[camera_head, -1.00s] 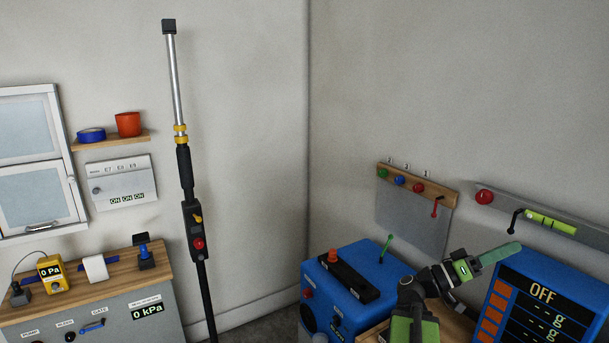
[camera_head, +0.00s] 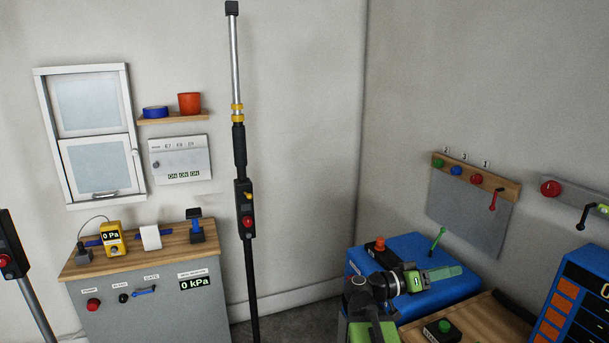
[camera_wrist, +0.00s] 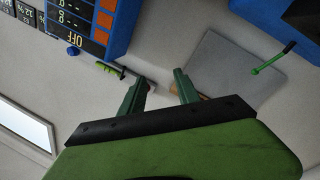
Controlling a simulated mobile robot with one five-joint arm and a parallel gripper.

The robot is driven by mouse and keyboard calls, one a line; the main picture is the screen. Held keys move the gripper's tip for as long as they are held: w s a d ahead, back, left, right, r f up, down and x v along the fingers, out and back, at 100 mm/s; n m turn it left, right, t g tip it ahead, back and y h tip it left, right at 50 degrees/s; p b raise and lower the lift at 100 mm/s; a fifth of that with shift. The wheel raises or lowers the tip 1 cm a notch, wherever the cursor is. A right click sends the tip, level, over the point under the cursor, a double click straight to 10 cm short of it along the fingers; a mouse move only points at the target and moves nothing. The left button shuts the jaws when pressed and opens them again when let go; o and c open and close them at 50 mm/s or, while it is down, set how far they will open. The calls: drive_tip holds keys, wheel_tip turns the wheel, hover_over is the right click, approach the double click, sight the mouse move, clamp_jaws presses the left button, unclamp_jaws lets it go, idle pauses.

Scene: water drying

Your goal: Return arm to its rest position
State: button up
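My gripper (camera_head: 432,278) shows at the lower right of the head view, with green fingers pointing right. It is in front of the blue box (camera_head: 465,287) with the green lever. My green and black arm rises from the bottom edge below it. In the wrist view my gripper (camera_wrist: 159,85) has its two green fingers well apart, with nothing between them. I cannot tell how far the fingers are from the box.
A wooden-topped cabinet (camera_head: 155,285) with gauges stands at the left. A tall black and silver pole (camera_head: 240,160) stands near the corner. A blue panel with orange buttons (camera_head: 580,300) is at the right. A wooden surface with a green button (camera_head: 444,326) lies beside my arm.

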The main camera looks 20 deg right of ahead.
drive_tip(key=w+a+f+n+t+y+b, duration=0.1)
drive_tip(key=w+a+f+n+y, duration=0.2)
drive_tip(key=a+f, duration=0.5)
drive_tip(key=w+a+f+n+t+y+b, duration=0.1)
drive_tip(key=w+a+f+t+y, duration=0.2)
drive_tip(key=a+f, duration=0.55)
drive_tip(key=a+f+n+g+y+b, duration=0.1)
drive_tip(key=a+f+n+y, duration=0.3)
drive_tip(key=a+f+y, duration=0.75)
drive_tip(key=a+f+n+y, duration=0.1)
drive_tip(key=a+n, duration=0.3)
drive_tip(key=a, duration=0.8)
wheel_tip(320, 180, up, 14)
drive_tip(key=p, duration=1.5)
drive_tip(key=shift+s+d+r+g, duration=0.25)
drive_tip(key=shift+s+g, duration=0.05)
drive_tip(key=shift+g, duration=0.1)
